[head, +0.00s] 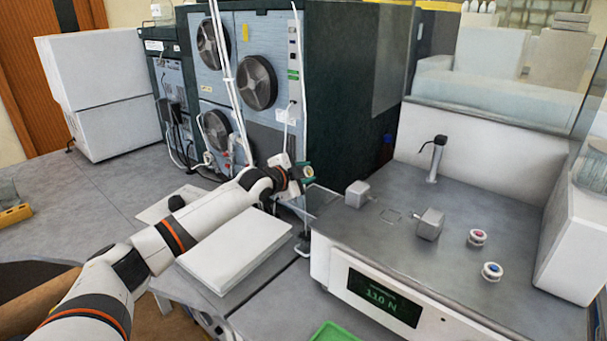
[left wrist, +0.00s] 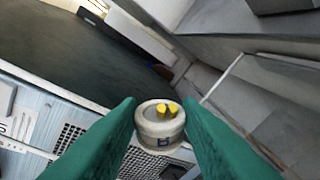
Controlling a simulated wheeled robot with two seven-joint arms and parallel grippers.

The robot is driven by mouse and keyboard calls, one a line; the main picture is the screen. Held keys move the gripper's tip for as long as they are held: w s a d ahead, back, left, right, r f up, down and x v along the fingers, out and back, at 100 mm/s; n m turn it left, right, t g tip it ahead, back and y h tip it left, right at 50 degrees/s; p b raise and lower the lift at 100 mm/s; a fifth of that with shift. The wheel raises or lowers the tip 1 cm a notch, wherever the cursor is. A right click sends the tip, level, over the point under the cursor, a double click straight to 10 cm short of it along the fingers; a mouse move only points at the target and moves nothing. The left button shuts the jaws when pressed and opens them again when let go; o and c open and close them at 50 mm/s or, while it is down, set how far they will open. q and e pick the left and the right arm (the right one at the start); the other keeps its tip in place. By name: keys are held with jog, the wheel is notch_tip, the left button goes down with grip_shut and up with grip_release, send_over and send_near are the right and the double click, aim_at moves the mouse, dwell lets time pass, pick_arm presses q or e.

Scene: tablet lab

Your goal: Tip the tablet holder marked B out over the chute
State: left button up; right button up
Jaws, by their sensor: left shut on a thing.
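My left gripper (head: 304,173) is shut on a small round white holder (left wrist: 160,124), which sits between the green fingertips in the left wrist view. The gripper is in the air, left of the tester's metal deck. Two other white holders stand on the deck, one with a red top (head: 477,237) and one with a blue top (head: 491,271). I cannot make out the chute for certain. My right gripper is not in view.
The tester (head: 468,300) shows 110 N and has two metal blocks (head: 357,193) (head: 429,223) on its deck. A dark cabinet (head: 345,90) stands behind my gripper. A white slab (head: 235,248) lies below my arm. A green tray (head: 335,332) shows at the bottom edge.

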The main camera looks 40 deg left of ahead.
pick_arm(q)
jog(key=shift+d+f+m+y+b, duration=0.15)
jog(key=shift+m+y+b, duration=0.2)
jog(key=shift+m+b, duration=0.55)
jog(key=shift+d+f+m+y+b, duration=0.15)
jog(key=shift+m+y+b, duration=0.25)
jog(key=shift+b, duration=0.95)
jog(key=d+m+t+y+b, duration=0.1)
jog(key=m+b, duration=0.1)
jog(key=m, duration=0.2)
jog(key=d+f+m+t+b, duration=0.1)
jog(key=m, duration=0.3)
jog(key=d+m+t+y+b, duration=0.1)
jog(key=m+b, duration=0.1)
jog(key=m, duration=0.2)
jog(key=shift+s+f+m+y+b, duration=0.15)
jog(key=shift+f+m+y+b, duration=0.15)
jog(key=shift+y+b, duration=0.05)
dwell(0.4)
